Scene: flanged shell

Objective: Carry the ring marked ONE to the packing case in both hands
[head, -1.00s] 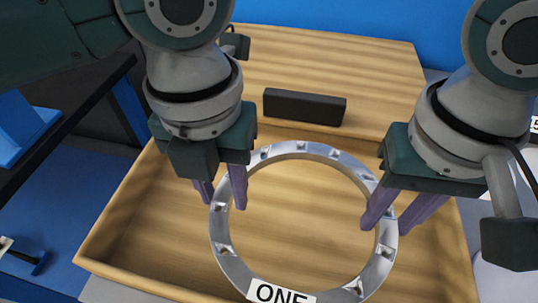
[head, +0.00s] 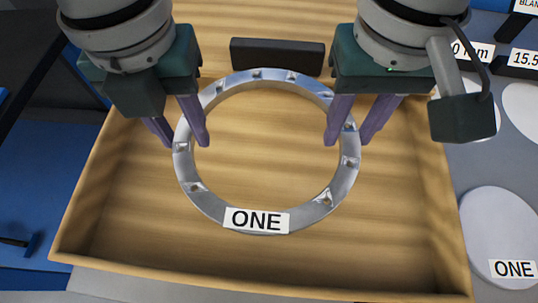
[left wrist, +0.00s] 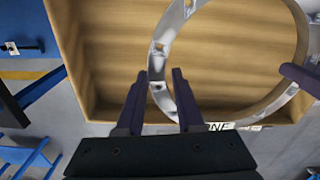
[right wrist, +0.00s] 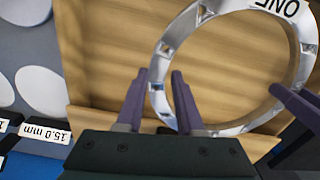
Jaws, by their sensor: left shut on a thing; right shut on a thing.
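The ring marked ONE (head: 207,205) is a flat silver flange with several holes and a white ONE label at its near side. My left gripper (head: 186,143) is shut on its left rim, and my right gripper (head: 347,142) is shut on its right rim. Both grips also show in the left wrist view (left wrist: 160,78) and the right wrist view (right wrist: 160,80). The ring looks roughly level, within the outline of the open wooden packing case (head: 250,276). I cannot tell its height above the case floor.
A dark block (head: 277,55) lies at the case's back side. To the right, a grey surface carries pale discs, one by a ONE label (head: 513,269), and size labels. Blue equipment (head: 35,190) stands left of the case. The case floor around the ring looks clear.

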